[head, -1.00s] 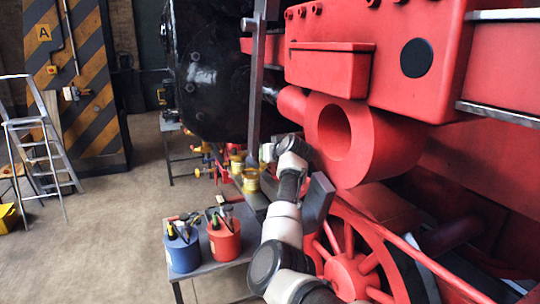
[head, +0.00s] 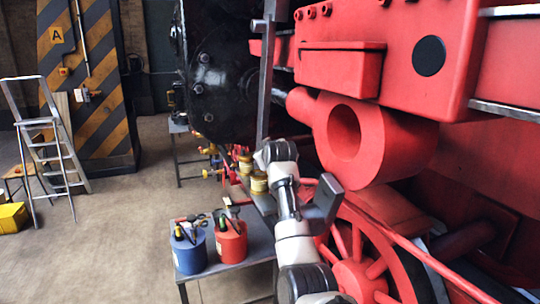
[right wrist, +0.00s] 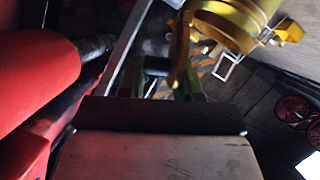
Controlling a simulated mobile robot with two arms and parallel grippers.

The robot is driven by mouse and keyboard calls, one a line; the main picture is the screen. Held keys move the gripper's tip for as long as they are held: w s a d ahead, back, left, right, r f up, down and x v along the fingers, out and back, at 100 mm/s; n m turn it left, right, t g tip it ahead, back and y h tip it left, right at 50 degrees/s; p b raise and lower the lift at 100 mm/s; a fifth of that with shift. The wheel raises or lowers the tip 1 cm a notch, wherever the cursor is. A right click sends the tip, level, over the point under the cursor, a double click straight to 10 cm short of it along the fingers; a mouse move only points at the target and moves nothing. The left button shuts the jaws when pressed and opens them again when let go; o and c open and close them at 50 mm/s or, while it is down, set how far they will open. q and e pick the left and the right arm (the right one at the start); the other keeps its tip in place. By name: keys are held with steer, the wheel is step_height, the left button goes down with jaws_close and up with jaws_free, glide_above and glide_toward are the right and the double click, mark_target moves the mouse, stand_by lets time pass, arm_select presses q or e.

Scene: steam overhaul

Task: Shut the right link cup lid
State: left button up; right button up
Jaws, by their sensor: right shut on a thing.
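Two brass cups with pale bands, a nearer one (head: 259,183) and a farther one (head: 245,162), stand beside the locomotive in the head view. My right arm reaches up to them, with its wrist just above and right of the nearer cup. In the right wrist view a brass cup (right wrist: 238,22) is large at the top. A thin brass lid (right wrist: 180,50), seen nearly edge-on, stands beside it. My right gripper (right wrist: 166,84) is shut on this lid; its exact grip is partly hidden in shadow. My left gripper is out of view.
A grey steel bar (head: 266,85) runs down close to my right wrist. The red cylinder (head: 345,130) and spoked wheel (head: 360,275) are close on the right. A blue can (head: 188,250) and a red can (head: 231,242) stand on a low bench.

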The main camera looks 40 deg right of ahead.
stand_by(0.5)
steer(key=o, duration=0.8)
steer(key=shift+c, duration=0.2)
steer(key=shift+s+a+r+b, duration=0.15)
steer(key=shift+s+a+b, duration=0.1)
steer(key=shift+s+b, duration=0.25)
steer(key=b+v, duration=0.4)
steer(key=v, duration=0.5)
steer(key=shift+s+a, duration=0.2)
steer(key=shift+s, duration=0.1)
steer(key=shift+r, duration=0.1)
